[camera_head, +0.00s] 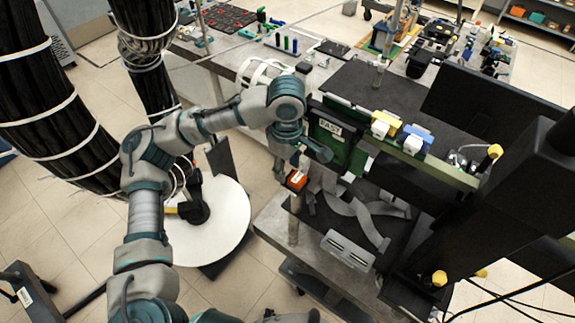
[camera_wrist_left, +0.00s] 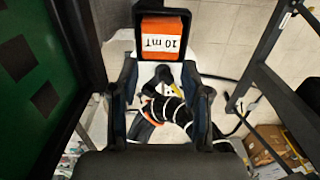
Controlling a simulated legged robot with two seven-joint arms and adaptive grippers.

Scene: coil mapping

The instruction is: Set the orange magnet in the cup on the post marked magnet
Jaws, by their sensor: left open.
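The orange magnet (camera_head: 297,180) sits at the top of a grey post (camera_head: 293,228) at the table's near left corner. In the left wrist view the magnet (camera_wrist_left: 162,42), with a white "10 mT" label, sits inside a black square cup rim (camera_wrist_left: 137,50). My left gripper (camera_head: 292,166) is right beside the magnet. In the wrist view its fingers (camera_wrist_left: 160,72) are apart, with nothing between them, and the magnet shows just beyond their tips. Whether a fingertip touches the cup is unclear. No "magnet" marking on the post is readable. My right gripper is not in view.
A green board marked "FAST" (camera_head: 330,127) stands close to the right of my left gripper, on a dark rig with yellow and blue blocks (camera_head: 418,134). Grey ribbon cables (camera_head: 365,222) lie on the lower table. A round white plate (camera_head: 225,240) is to the left.

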